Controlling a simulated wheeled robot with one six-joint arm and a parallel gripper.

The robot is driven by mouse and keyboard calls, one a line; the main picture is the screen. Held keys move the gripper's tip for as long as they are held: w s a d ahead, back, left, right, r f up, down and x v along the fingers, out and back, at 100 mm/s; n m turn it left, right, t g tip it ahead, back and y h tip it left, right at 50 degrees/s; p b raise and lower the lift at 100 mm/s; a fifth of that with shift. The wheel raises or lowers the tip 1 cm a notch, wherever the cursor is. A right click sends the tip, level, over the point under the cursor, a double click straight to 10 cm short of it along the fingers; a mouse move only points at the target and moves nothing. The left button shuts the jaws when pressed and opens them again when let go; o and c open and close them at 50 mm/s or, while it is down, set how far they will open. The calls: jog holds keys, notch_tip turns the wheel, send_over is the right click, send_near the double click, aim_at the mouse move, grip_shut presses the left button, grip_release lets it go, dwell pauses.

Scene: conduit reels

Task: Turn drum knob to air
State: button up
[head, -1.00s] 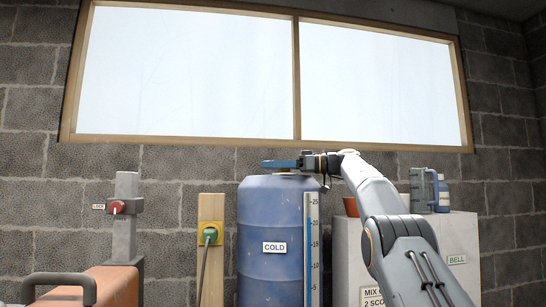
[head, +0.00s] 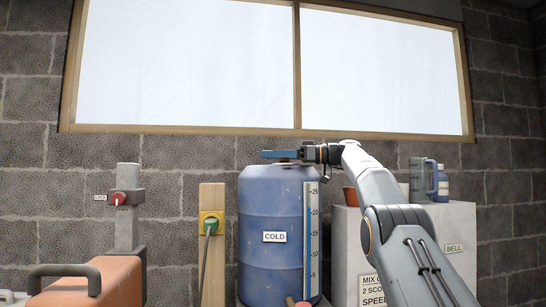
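The blue drum (head: 268,215) stands upright against the wall, with a label reading COLD and a numbered scale strip on its right side. My gripper (head: 280,154) is at the top of the drum, its blue fingers pointing left. It is side-on, so its opening and any contact with the drum are unclear. The orange-red tip of a small part (head: 291,301) shows at the bottom edge in front of the drum; most of it is out of frame. I cannot tell whether it is the drum knob. No mark reading air is visible.
A red knob (head: 118,198) sits on a grey post (head: 127,235) at left, above an orange case (head: 118,280). A green plug (head: 211,224) is on a wooden post. A grey cabinet (head: 350,245) at right holds a jug (head: 423,180) and a terracotta pot (head: 349,195).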

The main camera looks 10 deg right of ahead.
jog(key=shift+b+v, duration=0.45)
jog(key=shift+v, duration=3.45)
jog(key=shift+r, duration=0.15)
jog(key=shift+s+r+p, duration=0.25)
jog(key=shift+r+p, duration=0.75)
jog(key=shift+p, duration=0.1)
